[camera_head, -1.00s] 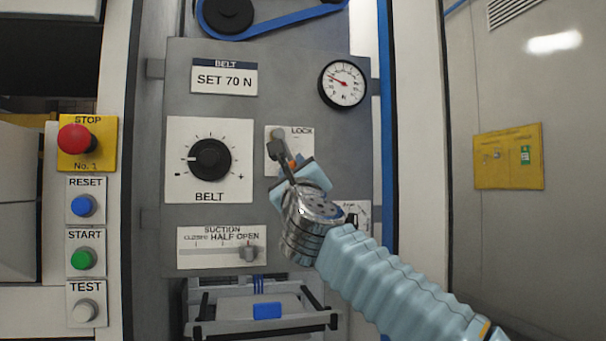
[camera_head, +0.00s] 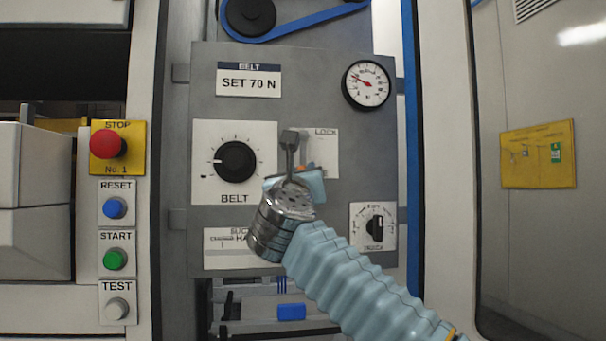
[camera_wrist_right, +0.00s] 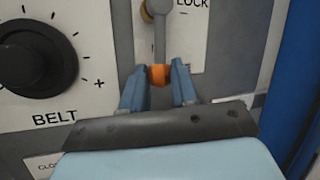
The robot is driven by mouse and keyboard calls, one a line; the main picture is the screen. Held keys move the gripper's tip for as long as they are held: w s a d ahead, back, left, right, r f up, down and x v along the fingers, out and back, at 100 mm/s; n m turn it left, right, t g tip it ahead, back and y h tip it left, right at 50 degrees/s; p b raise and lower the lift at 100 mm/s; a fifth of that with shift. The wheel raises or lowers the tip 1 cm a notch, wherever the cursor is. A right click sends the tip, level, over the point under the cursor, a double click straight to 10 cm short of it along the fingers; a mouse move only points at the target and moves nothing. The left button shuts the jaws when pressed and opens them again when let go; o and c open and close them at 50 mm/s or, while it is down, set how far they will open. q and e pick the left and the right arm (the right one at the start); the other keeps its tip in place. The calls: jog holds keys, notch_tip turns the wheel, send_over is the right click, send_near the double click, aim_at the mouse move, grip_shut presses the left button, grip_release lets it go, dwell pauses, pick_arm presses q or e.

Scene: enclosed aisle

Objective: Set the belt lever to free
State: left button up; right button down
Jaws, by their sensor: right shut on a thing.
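The belt lever (camera_wrist_right: 160,38) is a grey rod with an orange end, in front of a white plate (camera_head: 327,150) marked LOCK at its top. In the right wrist view the rod points down and its orange end (camera_wrist_right: 159,75) is between my blue fingers. My right gripper (camera_head: 300,180) is shut on this orange end. In the head view the gripper and wrist cover most of the lever, with only a bit of orange showing. No free mark can be read. My left gripper is not in view.
The black BELT knob (camera_head: 235,160) is close left of the gripper. A gauge (camera_head: 366,84) is upper right and a small dial (camera_head: 375,226) lower right. The red STOP button (camera_head: 107,144) is far left.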

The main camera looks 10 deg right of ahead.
jog(key=shift+f, duration=0.1)
jog(key=c, duration=0.8)
grip_release()
jog(key=shift+c, duration=0.2)
jog(key=shift+a, duration=0.1)
jog(key=b+v, duration=0.5)
jog(key=v, duration=0.8)
jog(key=shift+s, duration=0.35)
jog(key=shift+f, duration=0.1)
